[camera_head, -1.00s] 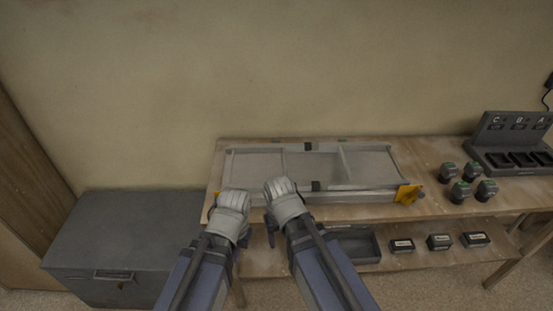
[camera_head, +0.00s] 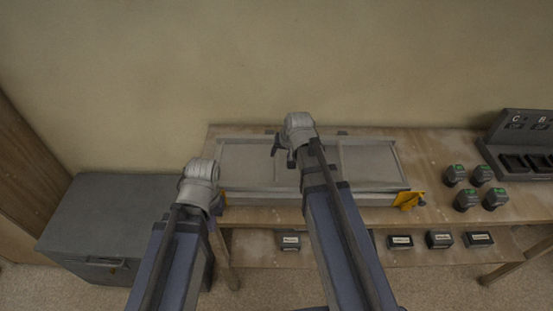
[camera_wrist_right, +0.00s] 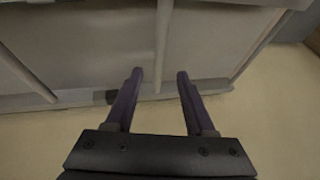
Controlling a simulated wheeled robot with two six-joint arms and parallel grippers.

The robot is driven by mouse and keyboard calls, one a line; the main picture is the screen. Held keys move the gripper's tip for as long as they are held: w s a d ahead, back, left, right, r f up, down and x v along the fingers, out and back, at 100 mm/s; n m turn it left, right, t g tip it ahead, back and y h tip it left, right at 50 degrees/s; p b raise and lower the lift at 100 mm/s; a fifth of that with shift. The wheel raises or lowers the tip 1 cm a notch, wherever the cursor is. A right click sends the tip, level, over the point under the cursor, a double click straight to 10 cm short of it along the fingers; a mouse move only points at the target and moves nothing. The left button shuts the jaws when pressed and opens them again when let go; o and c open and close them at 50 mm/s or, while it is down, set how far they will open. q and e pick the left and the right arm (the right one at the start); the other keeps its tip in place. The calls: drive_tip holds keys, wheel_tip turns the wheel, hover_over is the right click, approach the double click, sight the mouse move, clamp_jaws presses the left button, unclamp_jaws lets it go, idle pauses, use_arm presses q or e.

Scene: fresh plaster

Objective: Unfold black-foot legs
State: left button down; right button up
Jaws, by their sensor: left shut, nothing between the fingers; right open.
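The grey folded frame (camera_head: 370,160) lies flat on the wooden bench, with panels, cross bars and a yellow corner part (camera_head: 408,200) at its front right. My right gripper (camera_head: 283,148) is over its middle, towards the back rail. In the right wrist view the frame (camera_wrist_right: 90,45) fills the upper part, and my open, empty right gripper (camera_wrist_right: 160,74) has its fingers on either side of a cross bar; contact cannot be told. A small black part (camera_wrist_right: 100,97) sits on the rail left of the fingers. My left gripper (camera_head: 200,172) is shut and empty by the frame's front left corner. Its fingertips are hidden.
Several dark batteries (camera_head: 466,199) stand on the bench at right, beside a charger (camera_head: 520,145) against the wall. Small labelled boxes (camera_head: 440,239) lie on the lower shelf. A grey chest (camera_head: 105,215) stands at left. The wall is close behind the bench.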

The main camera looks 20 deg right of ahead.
sight(277, 161)
drive_tip(key=b+x, duration=0.6)
drive_tip(key=x, duration=0.1)
drive_tip(key=shift+f, duration=0.25)
drive_tip(key=shift+c, duration=0.2)
clamp_jaws()
idle(1.0)
